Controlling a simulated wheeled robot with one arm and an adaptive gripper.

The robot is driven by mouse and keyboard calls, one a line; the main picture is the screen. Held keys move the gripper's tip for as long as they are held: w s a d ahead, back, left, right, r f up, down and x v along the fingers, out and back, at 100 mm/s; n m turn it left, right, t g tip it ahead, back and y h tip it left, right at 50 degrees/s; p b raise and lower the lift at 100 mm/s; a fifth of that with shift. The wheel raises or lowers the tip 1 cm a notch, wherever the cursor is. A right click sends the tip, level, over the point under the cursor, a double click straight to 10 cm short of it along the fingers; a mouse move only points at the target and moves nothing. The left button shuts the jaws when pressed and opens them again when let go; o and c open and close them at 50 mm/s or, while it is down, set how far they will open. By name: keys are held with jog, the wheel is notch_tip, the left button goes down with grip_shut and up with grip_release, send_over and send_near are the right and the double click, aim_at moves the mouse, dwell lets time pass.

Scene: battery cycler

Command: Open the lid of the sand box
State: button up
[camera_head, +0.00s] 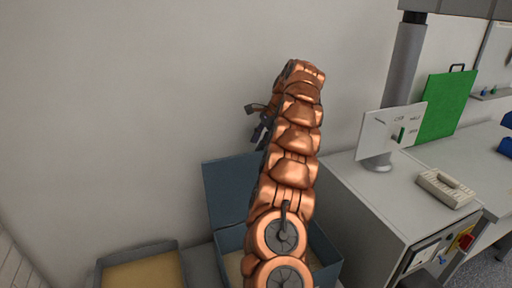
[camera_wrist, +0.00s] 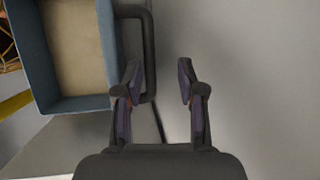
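The sand box (camera_head: 230,240) is a blue box low against the wall in the head view, partly hidden behind my arm. Its blue lid (camera_head: 228,188) stands upright at the back, so the box is open and pale sand shows inside. My gripper (camera_head: 256,118) is above the lid, partly hidden by my arm. In the wrist view my gripper (camera_wrist: 159,78) is open, with nothing between its fingers. A blue-walled container (camera_wrist: 103,45) with a tan inside is at left there. A black bar handle (camera_wrist: 150,50) on its side is close beside the left finger.
A shallow tray of sand (camera_head: 140,272) is at the lower left of the head view. A green board (camera_head: 445,105) stands behind. Open space lies before the bare wall.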

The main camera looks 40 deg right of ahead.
jog(key=shift+v, duration=1.35)
jog(key=shift+r, duration=0.15)
jog(key=shift+a, duration=0.1)
jog(key=a+r+n, duration=0.1)
jog(key=a, duration=0.2)
jog(key=a+r+n, duration=0.1)
jog(key=a, duration=0.2)
jog(key=a+n, duration=0.1)
jog(key=a, duration=0.3)
jog(key=shift+r+g+y, duration=0.3)
jog(key=shift+r+g, duration=0.1)
jog(key=s+a+n+g, duration=0.1)
jog(key=s+a+n, duration=0.4)
jog(key=a, duration=0.5)
jog(key=s+a+n+g, duration=0.1)
jog(key=s+a+n, duration=0.2)
jog(key=s+a, duration=0.5)
jog(key=s+a+f+n+h, duration=0.1)
jog(key=s+a+f+n, duration=0.2)
jog(key=s, duration=0.6)
jog(key=s+a+f+n+g+h, duration=0.1)
jog(key=s+a+f+n, duration=0.2)
jog(key=s, duration=0.6)
jog(key=s+a+f+n+g+h, duration=0.1)
jog(key=s+a+f+n+h, duration=0.1)
jog(key=s, duration=0.7)
notch_tip(320, 180, down, 2)
jog(key=shift+a+f+n, duration=0.1)
jog(key=shift+a+n, duration=0.4)
jog(key=shift+n, duration=0.6)
